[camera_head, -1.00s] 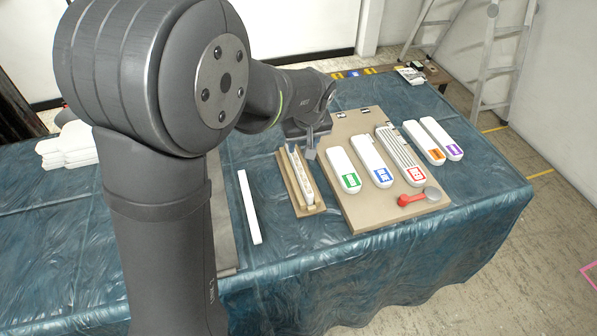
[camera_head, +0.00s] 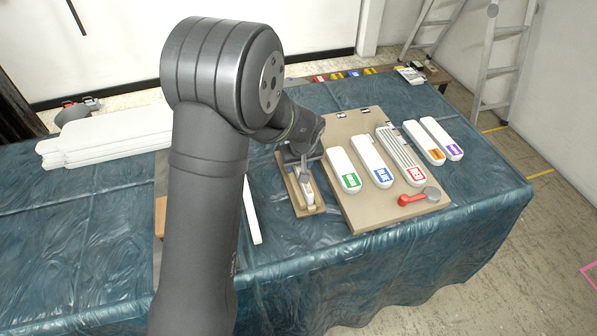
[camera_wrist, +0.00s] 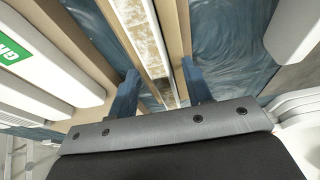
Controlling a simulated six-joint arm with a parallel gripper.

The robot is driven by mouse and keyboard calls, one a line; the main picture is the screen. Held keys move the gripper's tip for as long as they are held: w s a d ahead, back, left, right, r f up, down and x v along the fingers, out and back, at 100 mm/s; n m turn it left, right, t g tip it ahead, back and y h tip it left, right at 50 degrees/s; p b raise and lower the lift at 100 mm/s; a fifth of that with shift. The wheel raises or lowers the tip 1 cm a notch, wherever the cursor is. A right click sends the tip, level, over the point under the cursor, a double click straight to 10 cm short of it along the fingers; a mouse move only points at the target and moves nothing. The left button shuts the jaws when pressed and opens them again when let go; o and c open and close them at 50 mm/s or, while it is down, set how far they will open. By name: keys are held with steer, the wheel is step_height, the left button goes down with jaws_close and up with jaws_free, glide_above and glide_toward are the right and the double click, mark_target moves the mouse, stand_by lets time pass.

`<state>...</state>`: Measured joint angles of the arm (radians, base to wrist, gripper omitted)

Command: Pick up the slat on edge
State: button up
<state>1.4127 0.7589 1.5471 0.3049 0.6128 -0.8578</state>
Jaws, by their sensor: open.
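A narrow pale slat (camera_head: 308,192) stands on edge in a tan wooden holder (camera_head: 318,210), left of the tan board. In the wrist view the slat (camera_wrist: 148,38) runs away between the holder's tan side strips (camera_wrist: 182,35), its upper face mottled brown and white. My gripper (camera_head: 303,168) is over the far part of the holder and hides part of the slat. In the wrist view my gripper (camera_wrist: 160,88) is open, with one bluish finger on each side of the slat. I cannot tell whether the fingers touch it.
The tan board (camera_head: 355,210) carries white pieces with coloured labels, the green-labelled one (camera_head: 343,168) nearest the holder, and a red-handled lever (camera_head: 412,199). A white strip (camera_head: 254,225) lies left of the holder. White slabs (camera_head: 110,138) are stacked at the far left.

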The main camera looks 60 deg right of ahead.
jaws_close()
stand_by(0.3)
steer(key=shift+r, duration=0.5)
steer(key=v, duration=0.3)
steer(key=shift+d+r, duration=0.25)
steer(key=shift+r, duration=0.1)
steer(key=s+a+r, duration=0.3)
steer(key=s+r, duration=0.3)
steer(key=s, duration=0.4)
steer(key=shift+r, duration=0.2)
